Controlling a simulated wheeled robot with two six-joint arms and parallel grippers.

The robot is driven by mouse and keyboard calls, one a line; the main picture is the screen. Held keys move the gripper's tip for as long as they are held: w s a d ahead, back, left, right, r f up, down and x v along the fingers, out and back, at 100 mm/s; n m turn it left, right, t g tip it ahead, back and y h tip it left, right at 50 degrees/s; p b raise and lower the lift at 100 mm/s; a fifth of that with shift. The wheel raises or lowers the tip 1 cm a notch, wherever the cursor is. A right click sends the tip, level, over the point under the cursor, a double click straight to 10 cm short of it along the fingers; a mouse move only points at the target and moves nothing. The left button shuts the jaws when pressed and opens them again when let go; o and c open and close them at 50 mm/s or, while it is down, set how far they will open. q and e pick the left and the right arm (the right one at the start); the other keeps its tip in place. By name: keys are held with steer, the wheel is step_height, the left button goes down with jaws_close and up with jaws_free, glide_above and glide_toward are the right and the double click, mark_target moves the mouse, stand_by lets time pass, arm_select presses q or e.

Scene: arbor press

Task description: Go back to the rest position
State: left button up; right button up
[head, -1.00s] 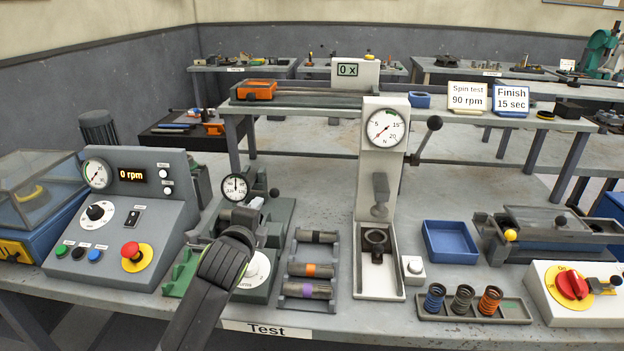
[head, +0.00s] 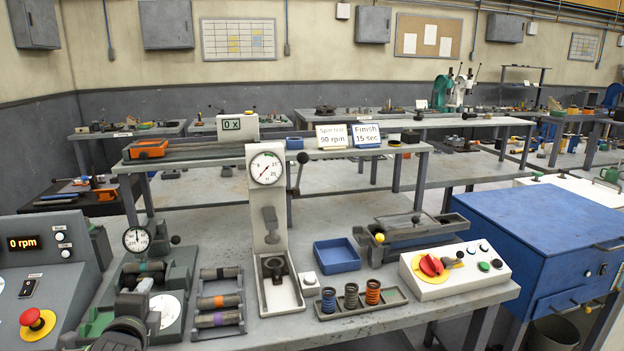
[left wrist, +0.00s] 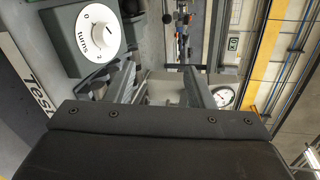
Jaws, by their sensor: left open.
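My left gripper (head: 138,298) is low at the left of the head view, in front of the turns-dial fixture (head: 168,308). In the left wrist view its two fingers (left wrist: 165,88) stand apart with a gap between them, and I see nothing held. The white turns dial (left wrist: 98,34) is beside the fingers there, and a round gauge (left wrist: 222,97) is on the other side. My right gripper is in neither view.
The white press (head: 268,220) stands mid-bench, with a rack of rollers (head: 219,302) to its left. A blue tray (head: 337,255), a spring holder (head: 390,299) and a switch box (head: 455,267) are to its right. The control panel (head: 40,275) is at far left.

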arm_select(q)
steer(key=s+f+n+g, duration=0.5)
steer(key=s+f+n, duration=0.3)
steer(key=s+f, duration=0.75)
steer(key=s+d+f+n+g+h, duration=0.1)
steer(key=s+d+f+n+g, duration=0.25)
steer(key=s, duration=0.75)
steer(key=s+a+f+n+g+h, duration=0.1)
steer(key=s+f+n+g, duration=0.25)
steer(key=s+n, duration=0.45)
step_height(320, 180, down, 24)
steer(key=s+a+m, duration=0.1)
steer(key=s+m, duration=0.1)
steer(key=s+d+f+g, duration=0.1)
steer(key=s+f, duration=1.4)
steer(key=f, duration=0.1)
steer(key=shift+s+d+f+g+h, duration=0.15)
steer(key=shift+s+g+h, duration=0.05)
steer(key=shift+g+h, duration=0.2)
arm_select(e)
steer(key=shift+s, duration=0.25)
arm_select(q)
steer(key=shift+o, duration=0.2)
